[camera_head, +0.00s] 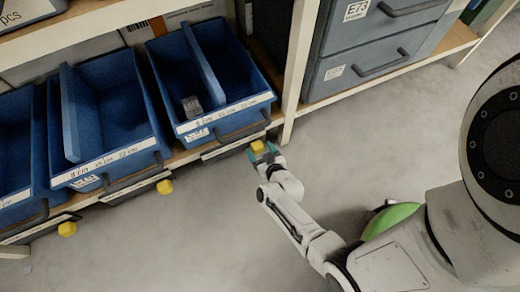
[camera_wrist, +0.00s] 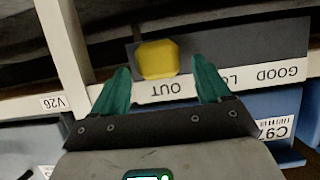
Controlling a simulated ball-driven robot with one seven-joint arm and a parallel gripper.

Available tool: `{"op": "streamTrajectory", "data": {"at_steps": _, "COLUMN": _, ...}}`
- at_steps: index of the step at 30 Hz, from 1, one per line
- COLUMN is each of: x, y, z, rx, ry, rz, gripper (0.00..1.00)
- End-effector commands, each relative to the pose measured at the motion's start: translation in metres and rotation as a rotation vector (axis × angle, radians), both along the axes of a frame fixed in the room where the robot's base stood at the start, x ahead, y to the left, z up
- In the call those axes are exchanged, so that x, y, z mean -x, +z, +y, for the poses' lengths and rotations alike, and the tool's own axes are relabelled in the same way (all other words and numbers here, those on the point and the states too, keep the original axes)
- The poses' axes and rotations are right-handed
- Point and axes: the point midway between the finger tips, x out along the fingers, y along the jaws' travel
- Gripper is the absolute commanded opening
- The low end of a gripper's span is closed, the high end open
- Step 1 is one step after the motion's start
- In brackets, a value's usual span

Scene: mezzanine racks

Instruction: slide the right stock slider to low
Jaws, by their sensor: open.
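The right stock slider has a yellow knob (camera_head: 257,146) on a rail under the rightmost blue bin. In the wrist view, where the label is upside down, the knob (camera_wrist: 158,60) stands by the word OUT. The label strip (camera_wrist: 240,79) also reads GOOD farther right, with the word between them partly hidden by a finger. My gripper (camera_head: 266,152) is open with teal fingers. In the wrist view, the gripper's fingertips (camera_wrist: 163,66) are on either side of the knob, with a gap on both sides; whether they reach fully around it, I cannot tell.
Two more yellow knobs, the middle one (camera_head: 164,187) and the left one (camera_head: 67,229), sit under the other blue bins. A pale rack post (camera_head: 295,75) stands close right of the right slider. Grey drawers (camera_head: 370,45) are beyond it. The floor (camera_head: 190,245) in front is clear.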

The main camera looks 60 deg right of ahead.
Motion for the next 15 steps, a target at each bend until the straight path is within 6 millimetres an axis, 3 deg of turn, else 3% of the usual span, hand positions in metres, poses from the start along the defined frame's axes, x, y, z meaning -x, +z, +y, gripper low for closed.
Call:
{"op": "streamTrajectory", "data": {"at_steps": 14, "x": -0.0085, "y": -0.0044, "z": -0.0061, "rx": 0.000, "ry": 0.001, "rz": 0.001, "gripper": 0.77}}
{"op": "streamTrajectory", "data": {"at_steps": 15, "x": -0.0085, "y": -0.0044, "z": -0.0061, "rx": 0.000, "ry": 0.001, "rz": 0.001, "gripper": 0.73}}
